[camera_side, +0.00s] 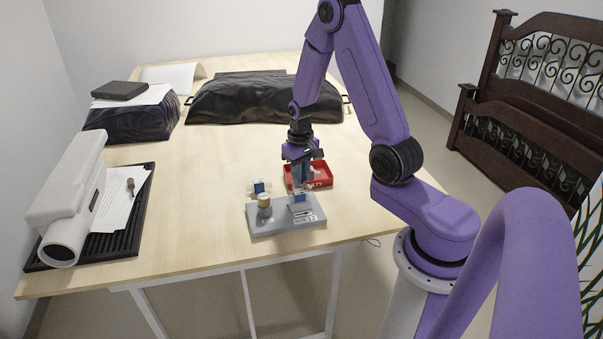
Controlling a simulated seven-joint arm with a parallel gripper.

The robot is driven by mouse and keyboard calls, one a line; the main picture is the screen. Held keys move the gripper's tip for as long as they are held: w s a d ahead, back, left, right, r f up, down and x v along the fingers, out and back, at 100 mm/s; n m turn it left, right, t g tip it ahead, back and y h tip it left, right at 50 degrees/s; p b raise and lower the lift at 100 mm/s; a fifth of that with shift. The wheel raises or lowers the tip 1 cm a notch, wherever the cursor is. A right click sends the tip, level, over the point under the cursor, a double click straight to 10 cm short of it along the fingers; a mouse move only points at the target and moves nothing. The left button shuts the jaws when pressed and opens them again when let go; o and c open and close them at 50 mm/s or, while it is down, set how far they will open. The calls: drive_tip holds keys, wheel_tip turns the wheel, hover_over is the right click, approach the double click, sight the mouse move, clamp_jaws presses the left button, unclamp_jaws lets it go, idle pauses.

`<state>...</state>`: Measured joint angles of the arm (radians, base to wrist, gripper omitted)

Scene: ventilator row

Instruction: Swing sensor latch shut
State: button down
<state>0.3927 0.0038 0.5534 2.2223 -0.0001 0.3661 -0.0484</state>
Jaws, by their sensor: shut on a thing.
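A grey base plate (285,230) lies on the wooden table near its front edge. A gold-topped round part (264,203) stands on the plate's left side. A small blue and white block (299,197) is on the plate's right side, over a pale mount. My gripper (302,184) points down over this block and is shut on it; the fingertips are small in the picture. I cannot tell which part is the sensor latch, or its angle. A second blue and white piece (259,187) lies on the table behind the plate.
A red tray (322,179) with white lettering sits just behind the plate. Black bags (240,102) lie at the back. A white cylindrical device (72,200) and papers (118,205) rest on a black ribbed mat at left. The table between is clear.

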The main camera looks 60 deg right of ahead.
drive_tip(key=m, duration=0.4)
drive_tip(key=shift+w+a, duration=0.15)
drive_tip(key=shift+a, duration=0.25)
drive_tip(key=shift+w+a+m, duration=0.1)
drive_tip(key=shift+m, duration=0.8)
drive_tip(key=shift+w+a+m, duration=0.1)
drive_tip(key=shift+m, duration=0.8)
drive_tip(key=c, duration=1.1)
unclamp_jaws()
drive_tip(key=shift+o, duration=0.2)
drive_tip(key=shift+r, duration=0.1)
wheel_tip(320, 180, up, 17)
drive_tip(key=shift+r, duration=0.15)
